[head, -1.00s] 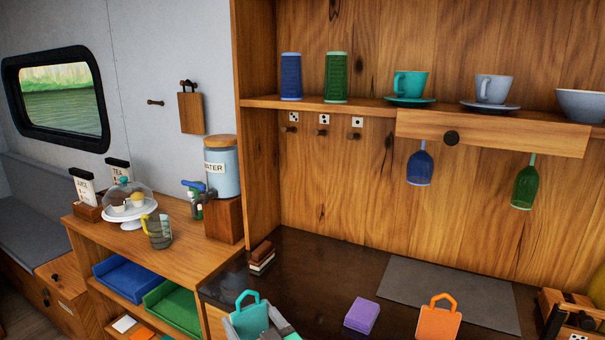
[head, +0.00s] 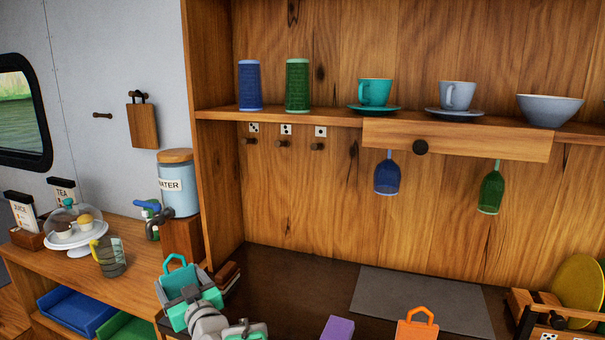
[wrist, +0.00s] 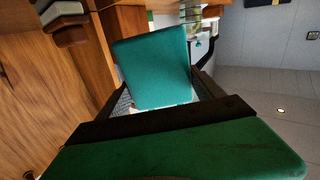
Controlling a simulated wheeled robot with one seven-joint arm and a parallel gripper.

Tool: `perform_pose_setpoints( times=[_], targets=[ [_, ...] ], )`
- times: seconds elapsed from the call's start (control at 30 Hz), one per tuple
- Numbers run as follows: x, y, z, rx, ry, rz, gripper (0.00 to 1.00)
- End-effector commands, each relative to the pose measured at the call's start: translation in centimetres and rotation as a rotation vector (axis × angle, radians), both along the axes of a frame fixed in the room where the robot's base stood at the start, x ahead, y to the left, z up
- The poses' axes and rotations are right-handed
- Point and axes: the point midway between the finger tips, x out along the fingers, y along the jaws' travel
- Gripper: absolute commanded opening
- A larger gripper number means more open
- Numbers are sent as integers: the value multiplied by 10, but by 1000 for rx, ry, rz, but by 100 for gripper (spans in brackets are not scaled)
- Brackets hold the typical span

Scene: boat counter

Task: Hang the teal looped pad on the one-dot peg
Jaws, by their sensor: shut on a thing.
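The teal looped pad (head: 178,279) is held by my gripper (head: 188,292) at the lower left of the head view, its loop pointing up. In the wrist view the pad (wrist: 152,66) sits between the two dark fingers of my shut gripper (wrist: 160,98). The one-dot peg (head: 316,147) is the rightmost of three short pegs under the shelf, below a one-dot label (head: 320,132). It is empty. The pad is apart from it, lower and to its left.
Two other pegs (head: 282,144) are empty. A drawer (head: 470,138) with hanging blue (head: 387,176) and green (head: 491,190) glasses is right of the pegs. An orange looped pad (head: 416,328) and a purple block (head: 338,328) are on the counter. The water jar (head: 180,190) stands left.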

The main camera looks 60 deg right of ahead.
Motion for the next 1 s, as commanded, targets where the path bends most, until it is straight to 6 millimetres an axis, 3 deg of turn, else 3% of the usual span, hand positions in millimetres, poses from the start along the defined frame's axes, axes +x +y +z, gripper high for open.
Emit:
perform_pose_setpoints(
  times=[0.03,0.2,0.4,0.5,0.6,0.7,1.0],
  targets=[
    [-4,-31,16,-15,-1,-69,36],
    [-35,-131,72,-43,17,-328,36],
    [-102,-227,147,-65,49,-654,36],
    [-142,-259,183,-72,68,-803,36],
    [-174,-279,208,-77,87,-917,36],
    [-194,-288,223,-79,99,-982,36],
    [-201,-300,229,-80,107,-1008,36]
  ],
)
